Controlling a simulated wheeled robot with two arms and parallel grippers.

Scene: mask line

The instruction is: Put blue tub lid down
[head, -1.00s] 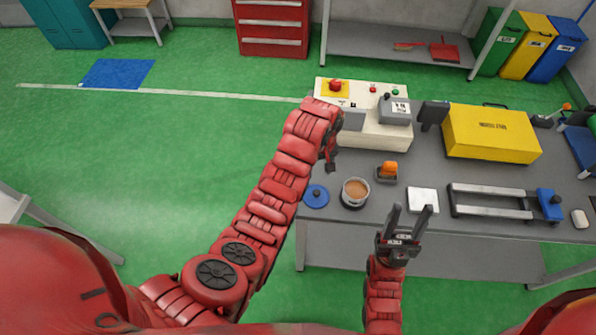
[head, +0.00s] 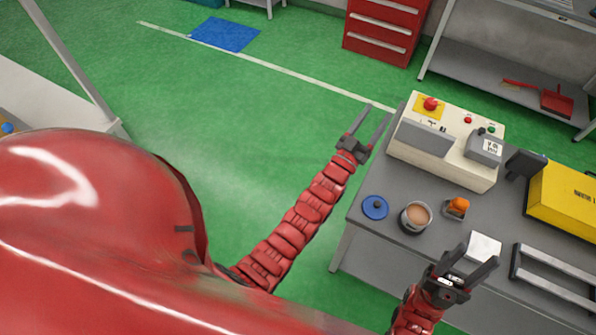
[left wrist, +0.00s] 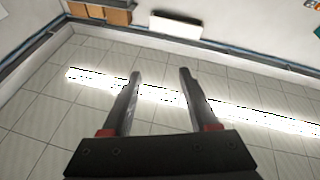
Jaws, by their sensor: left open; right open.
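The blue tub lid (head: 375,207), a round disc with a dark knob, lies flat on the grey table (head: 365,235) near its left corner. An open tub (head: 415,217) with brown contents stands just right of it, apart from the lid. My left gripper (head: 376,122) is open and empty, beyond the table's left edge and up and away from the lid. In the left wrist view its open fingers (left wrist: 160,85) have nothing between them.
An orange-topped item (head: 457,207) and a white pad (head: 484,246) are right of the tub. A control box (head: 445,145) with a red button stands behind. A yellow case (head: 567,200) and a metal frame (head: 555,277) are at right. Green floor is clear at left.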

